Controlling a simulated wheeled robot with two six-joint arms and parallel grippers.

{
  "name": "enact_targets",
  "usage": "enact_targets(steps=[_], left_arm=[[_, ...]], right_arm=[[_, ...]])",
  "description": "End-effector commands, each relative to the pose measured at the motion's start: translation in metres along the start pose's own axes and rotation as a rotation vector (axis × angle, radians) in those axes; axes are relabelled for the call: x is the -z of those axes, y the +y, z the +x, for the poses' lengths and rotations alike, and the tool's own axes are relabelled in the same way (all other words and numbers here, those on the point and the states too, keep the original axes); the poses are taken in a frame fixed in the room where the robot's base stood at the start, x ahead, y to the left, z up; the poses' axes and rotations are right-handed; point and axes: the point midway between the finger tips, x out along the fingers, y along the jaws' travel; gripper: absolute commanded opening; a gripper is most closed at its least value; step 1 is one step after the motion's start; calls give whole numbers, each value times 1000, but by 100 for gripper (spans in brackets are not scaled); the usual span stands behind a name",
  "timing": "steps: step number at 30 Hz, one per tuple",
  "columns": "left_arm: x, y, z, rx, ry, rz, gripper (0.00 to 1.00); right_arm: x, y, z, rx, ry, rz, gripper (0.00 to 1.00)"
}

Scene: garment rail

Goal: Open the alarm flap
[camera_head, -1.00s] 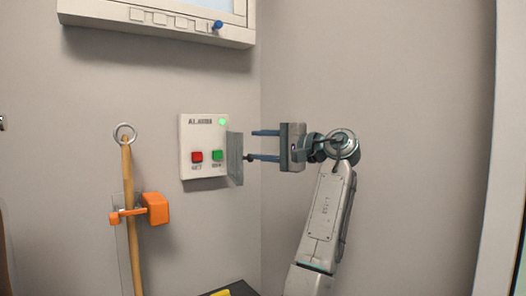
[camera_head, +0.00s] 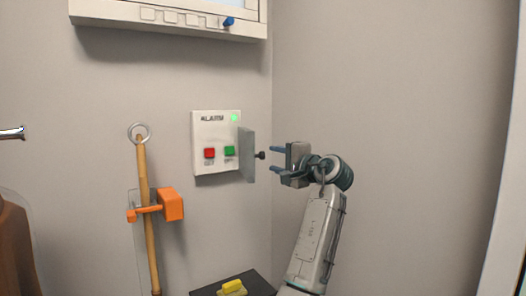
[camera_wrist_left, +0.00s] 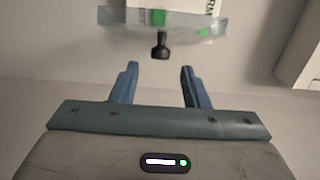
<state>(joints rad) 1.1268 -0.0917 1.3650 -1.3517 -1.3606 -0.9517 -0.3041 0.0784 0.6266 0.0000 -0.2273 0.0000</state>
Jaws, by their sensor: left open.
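The white alarm panel (camera_head: 204,130) is on the wall, with a red button (camera_head: 209,153), a green button (camera_head: 229,151) and a lit green light (camera_head: 234,118). Its clear grey flap (camera_head: 247,156) stands swung out at the panel's right edge, with a dark knob (camera_head: 260,155) on its outer face. My left gripper (camera_head: 277,160) is open and empty, just right of the knob and apart from it. In the left wrist view the flap (camera_wrist_left: 190,27) and knob (camera_wrist_left: 161,47) lie beyond the open fingertips (camera_wrist_left: 160,68). The right gripper is not seen.
A wooden pole (camera_head: 147,220) hangs in an orange holder (camera_head: 171,204) left of the panel. A white wall unit (camera_head: 165,22) is above. A dark surface (camera_head: 255,285) with a yellow object (camera_head: 233,287) is below. The right wall is bare.

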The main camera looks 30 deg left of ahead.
Motion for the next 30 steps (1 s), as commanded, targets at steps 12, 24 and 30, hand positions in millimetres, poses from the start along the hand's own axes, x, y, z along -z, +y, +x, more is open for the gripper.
enact_targets(steps=[12, 24, 30], left_arm=[[-1, -2, 63, 0, -2, 1, 42], [-1, 0, 68, 0, -2, 0, 34], [0, 0, 68, -1, -2, 0, 0]], right_arm=[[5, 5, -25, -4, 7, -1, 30], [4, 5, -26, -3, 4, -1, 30], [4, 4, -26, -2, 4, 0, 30]])
